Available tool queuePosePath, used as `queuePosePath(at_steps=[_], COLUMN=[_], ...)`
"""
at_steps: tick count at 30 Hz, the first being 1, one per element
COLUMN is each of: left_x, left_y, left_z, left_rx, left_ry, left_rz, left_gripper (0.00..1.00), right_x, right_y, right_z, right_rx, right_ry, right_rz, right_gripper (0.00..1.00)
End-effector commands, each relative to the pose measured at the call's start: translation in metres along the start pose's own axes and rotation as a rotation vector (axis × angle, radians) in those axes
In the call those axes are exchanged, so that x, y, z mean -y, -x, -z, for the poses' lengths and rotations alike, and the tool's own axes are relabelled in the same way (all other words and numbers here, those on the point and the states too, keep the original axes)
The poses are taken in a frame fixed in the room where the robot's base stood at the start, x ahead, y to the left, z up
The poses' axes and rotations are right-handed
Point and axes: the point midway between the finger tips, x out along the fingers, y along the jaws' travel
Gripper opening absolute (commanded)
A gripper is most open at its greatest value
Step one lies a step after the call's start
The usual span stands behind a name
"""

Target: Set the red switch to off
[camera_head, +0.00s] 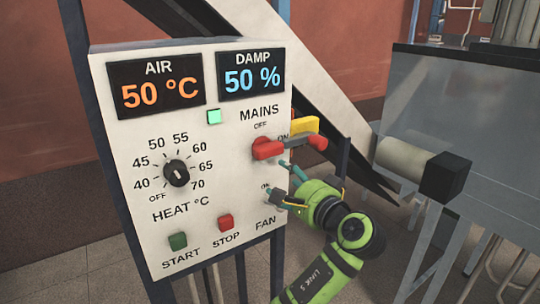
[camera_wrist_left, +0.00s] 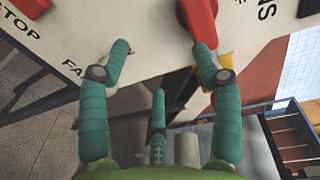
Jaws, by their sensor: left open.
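The red switch (camera_head: 268,149) sits on the right side of the white panel, under the MAINS label. Its red handle points right, toward the ON mark, in front of a yellow plate (camera_head: 305,125); OFF is marked above the switch. My left gripper (camera_head: 284,180) is open just below the switch, with its teal fingers toward the panel. In the left wrist view, the red switch (camera_wrist_left: 199,20) is at the top, and the right fingertip of my gripper (camera_wrist_left: 160,55) overlaps its lower end. I cannot tell whether they touch. My right gripper is not in view.
The white control panel (camera_head: 125,165) has a heat dial (camera_head: 177,173), a green START button (camera_head: 177,241) and a red STOP button (camera_head: 225,223). A green light (camera_head: 214,117) is lit. The FAN control area is partly hidden by my gripper. A grey metal tank (camera_head: 470,130) stands at right.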

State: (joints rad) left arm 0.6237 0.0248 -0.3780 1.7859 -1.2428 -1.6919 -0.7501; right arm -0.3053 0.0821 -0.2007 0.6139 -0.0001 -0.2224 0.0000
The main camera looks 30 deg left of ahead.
Motion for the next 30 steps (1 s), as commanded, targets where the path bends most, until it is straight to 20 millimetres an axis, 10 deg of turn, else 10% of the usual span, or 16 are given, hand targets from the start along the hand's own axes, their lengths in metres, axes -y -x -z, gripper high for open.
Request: queuePosePath(at_steps=[7, 18, 30], left_x=[0.042, 0.046, 0.042], left_y=[-0.005, -0.057, -0.067], left_z=[0.001, -0.002, -0.002], left_rx=[0.056, 0.054, 0.051], left_ry=[-0.018, -0.019, -0.016], left_rz=[0.086, 0.083, 0.081], left_gripper=[0.65, 0.65, 0.65], right_x=[0.002, 0.003, 0.002], right_y=[0.008, 0.039, 0.041], right_z=[0.017, 0.013, 0.01], right_rx=[-0.027, -0.018, -0.012], right_ry=[-0.002, -0.002, -0.003], right_rz=[0.002, 0.004, 0.003], right_gripper=[0.4, 0.4, 0.4])
